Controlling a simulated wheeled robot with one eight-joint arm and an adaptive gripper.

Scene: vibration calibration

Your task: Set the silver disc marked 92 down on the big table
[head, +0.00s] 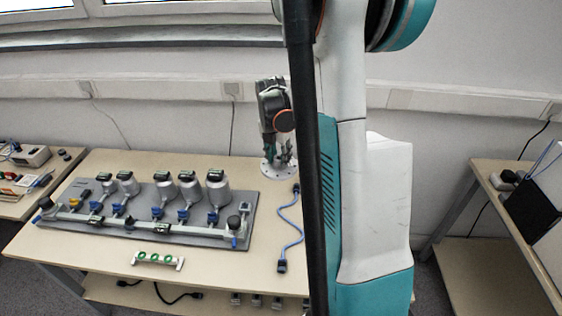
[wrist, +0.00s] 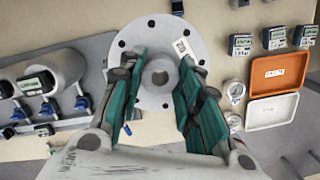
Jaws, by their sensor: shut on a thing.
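In the head view the disc (head: 279,171) shows under my gripper (head: 279,155), over the back of the big table (head: 225,272). I cannot tell whether the disc touches the tabletop. The black pole and my arm hide the table's right part.
A grey panel (head: 130,228) with several silver units stands left of the disc. A blue cable (head: 290,225) lies close in front of it. A green-and-white holder (head: 157,260) is near the front edge. The wrist view shows an orange tray (wrist: 252,76) and several small meters (wrist: 240,45).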

